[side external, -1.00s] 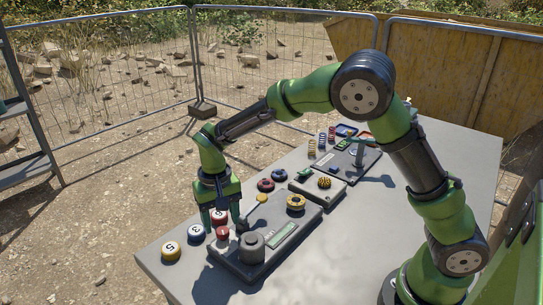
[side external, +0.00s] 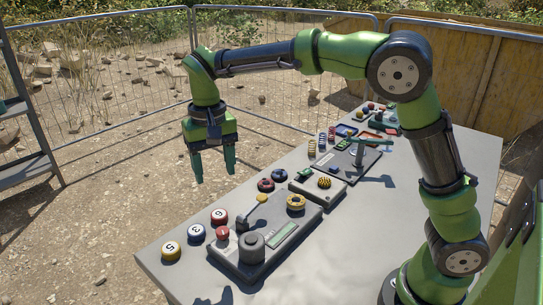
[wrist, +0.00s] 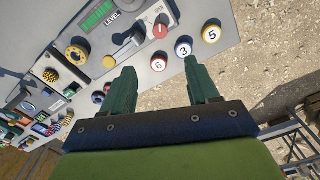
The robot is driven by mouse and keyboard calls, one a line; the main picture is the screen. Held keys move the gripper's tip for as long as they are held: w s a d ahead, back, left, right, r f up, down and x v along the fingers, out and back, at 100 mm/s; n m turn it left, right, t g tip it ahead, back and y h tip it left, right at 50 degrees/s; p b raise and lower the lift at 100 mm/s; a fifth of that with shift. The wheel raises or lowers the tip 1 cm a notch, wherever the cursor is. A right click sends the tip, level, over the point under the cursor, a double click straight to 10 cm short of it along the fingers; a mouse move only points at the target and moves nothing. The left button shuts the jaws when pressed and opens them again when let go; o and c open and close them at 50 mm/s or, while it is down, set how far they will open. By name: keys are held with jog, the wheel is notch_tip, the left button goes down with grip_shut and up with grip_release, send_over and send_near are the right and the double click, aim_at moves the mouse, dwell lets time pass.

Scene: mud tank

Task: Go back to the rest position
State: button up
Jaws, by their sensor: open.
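My green gripper (side external: 213,166) hangs pointing down, raised in the air beyond the table's far left edge in the side view. Its two fingers are apart and nothing is between them. In the wrist view the fingers of my gripper (wrist: 163,88) also stand apart and empty, with bare ground between and beyond them. Below it, the grey table (side external: 165,283) carries a control box (side external: 285,251) with a red knob, a yellow-tipped lever, a yellow ring and a dark cylinder.
Numbered balls in yellow (side external: 170,251), blue (side external: 196,233) and red (side external: 219,217) sit at the table's near left corner. More panels (side external: 350,165) and small parts stand toward the far end. A wire fence (side external: 110,75) and shelf (side external: 25,130) stand beyond; the air around my gripper is clear.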

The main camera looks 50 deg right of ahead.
jog(key=s+d+r+t+y, duration=0.1)
jog(key=s+d+t, duration=0.2)
jog(key=s, duration=0.7)
jog(key=s+d+r+t+y, duration=0.1)
jog(key=s+d+t, duration=0.3)
jog(key=s, duration=0.6)
jog(key=d, duration=0.2)
jog(key=shift+s+d+r, duration=0.15)
jog(key=shift+d+r, duration=0.2)
